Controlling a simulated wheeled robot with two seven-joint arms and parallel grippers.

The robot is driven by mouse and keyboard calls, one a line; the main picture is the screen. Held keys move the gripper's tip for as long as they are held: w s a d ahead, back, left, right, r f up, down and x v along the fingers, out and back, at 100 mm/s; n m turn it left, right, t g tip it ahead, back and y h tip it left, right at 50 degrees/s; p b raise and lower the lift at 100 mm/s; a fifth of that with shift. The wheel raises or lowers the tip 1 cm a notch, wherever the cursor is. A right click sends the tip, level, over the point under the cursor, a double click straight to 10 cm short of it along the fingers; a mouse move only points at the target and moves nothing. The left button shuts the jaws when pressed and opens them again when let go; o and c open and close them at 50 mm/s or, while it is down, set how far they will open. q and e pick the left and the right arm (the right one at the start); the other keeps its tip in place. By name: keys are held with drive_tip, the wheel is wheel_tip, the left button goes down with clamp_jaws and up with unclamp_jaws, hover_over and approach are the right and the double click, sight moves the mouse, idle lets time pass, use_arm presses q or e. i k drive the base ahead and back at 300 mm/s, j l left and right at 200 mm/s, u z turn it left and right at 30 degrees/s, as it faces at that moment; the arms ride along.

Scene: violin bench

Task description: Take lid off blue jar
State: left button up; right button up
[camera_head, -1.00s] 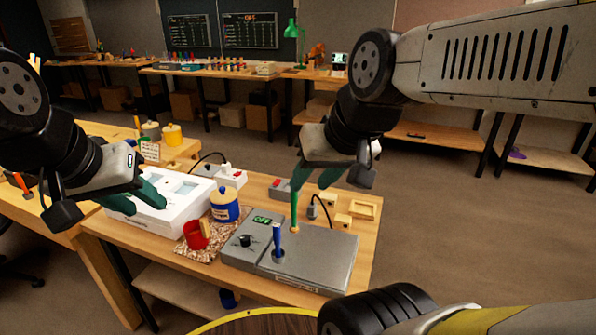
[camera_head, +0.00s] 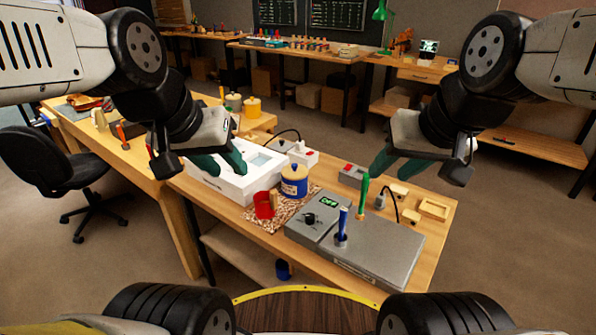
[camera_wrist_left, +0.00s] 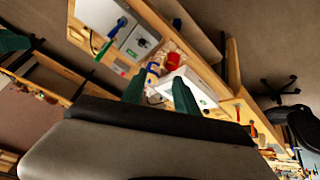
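A red mug (camera_head: 265,204) stands on a speckled mat (camera_head: 288,212) close to the jar. A grey control box (camera_head: 385,250) with a blue-handled tool (camera_head: 342,222) and the upright green tool (camera_head: 363,193) lies to the right. The white box (camera_head: 250,180) is at left.

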sight(294, 171)
drive_tip(key=i+j+z, duration=0.15)
drive_tip(key=j+z, duration=0.2)
drive_tip(key=i+j+z, duration=0.1)
drive_tip(key=j+z, duration=0.6)
drive_tip(key=i+j, duration=0.05)
drive_tip(key=j, duration=0.05)
